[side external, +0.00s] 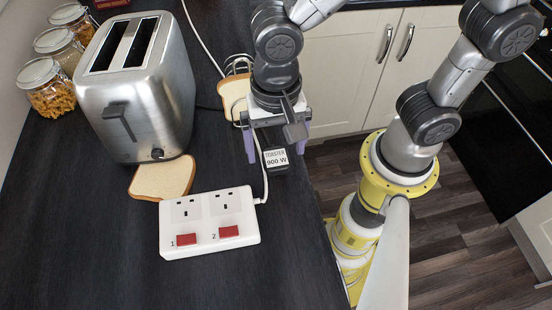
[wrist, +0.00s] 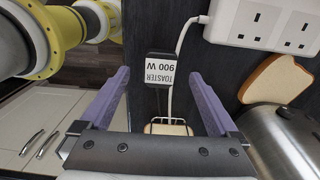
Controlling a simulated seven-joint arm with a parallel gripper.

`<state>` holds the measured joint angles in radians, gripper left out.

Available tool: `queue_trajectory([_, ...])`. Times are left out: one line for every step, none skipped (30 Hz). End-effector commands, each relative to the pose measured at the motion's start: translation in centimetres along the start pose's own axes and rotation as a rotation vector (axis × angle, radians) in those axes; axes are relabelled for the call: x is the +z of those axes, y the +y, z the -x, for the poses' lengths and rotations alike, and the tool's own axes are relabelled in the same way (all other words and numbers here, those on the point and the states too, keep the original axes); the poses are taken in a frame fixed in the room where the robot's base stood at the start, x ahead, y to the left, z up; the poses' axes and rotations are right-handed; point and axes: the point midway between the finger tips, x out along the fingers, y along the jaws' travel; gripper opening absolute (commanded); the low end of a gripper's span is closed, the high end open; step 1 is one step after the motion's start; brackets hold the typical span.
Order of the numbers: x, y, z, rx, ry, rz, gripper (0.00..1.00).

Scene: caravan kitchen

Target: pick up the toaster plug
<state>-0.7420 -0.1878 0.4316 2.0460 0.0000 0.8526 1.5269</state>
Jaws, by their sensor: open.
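The toaster plug (side external: 276,161) is a black block with a white label reading "TOASTER 900 W". It lies on the dark worktop near its edge, right of the white extension socket's upper corner. It also shows in the wrist view (wrist: 160,69), ahead of and between my fingers. My gripper (side external: 278,145) is open and empty, with purple fingers. In the wrist view my gripper (wrist: 160,82) has one finger on each side of the plug's line, apart from it.
A white two-gang socket (side external: 209,239) with red switches lies nearby; its white cable (side external: 265,178) runs beside the plug. The steel toaster (side external: 140,90), bread slices (side external: 162,178) and a wire rack (side external: 238,65) stand left and behind. Jars (side external: 48,88) stand far left. The worktop edge drops off right.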

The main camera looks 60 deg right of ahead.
Motion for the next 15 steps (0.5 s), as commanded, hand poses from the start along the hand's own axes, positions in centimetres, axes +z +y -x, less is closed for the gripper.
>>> queue_trajectory([0.0, 0.1, -0.8, 0.004, 0.000, 0.000, 0.96])
queue_trajectory([0.0, 0.1, -1.1, 0.003, 0.000, 0.000, 0.96])
queue_trajectory([0.0, 0.0, -1.5, 0.002, 0.000, 0.000, 0.96])
queue_trajectory([0.0, 0.1, -1.7, 0.002, 0.000, 0.000, 0.96])
queue_trajectory([0.0, 0.1, -1.8, 0.002, 0.000, 0.000, 0.96])
queue_trajectory([0.0, 0.0, -2.0, 0.001, 0.000, 0.000, 0.96])
queue_trajectory([0.0, 0.0, -2.0, 0.000, 0.000, 0.000, 0.96])
queue_trajectory([0.0, 0.0, -2.0, -0.001, 0.000, 0.000, 0.96])
queue_trajectory([0.0, 0.0, -2.0, -0.001, 0.000, 0.000, 0.96])
queue_trajectory([0.0, 0.0, -2.0, -0.001, 0.000, 0.000, 0.96])
queue_trajectory([0.0, 0.0, -2.0, -0.001, 0.000, 0.000, 0.96])
queue_trajectory([0.0, 0.0, -2.0, -0.001, 0.000, 0.000, 0.96])
queue_trajectory([0.0, 0.0, -2.0, -0.001, 0.000, 0.000, 0.94])
queue_trajectory([0.0, 0.0, -2.0, -0.001, 0.000, 0.000, 0.89])
queue_trajectory([0.0, 0.0, -2.0, -0.001, 0.000, 0.000, 0.82])
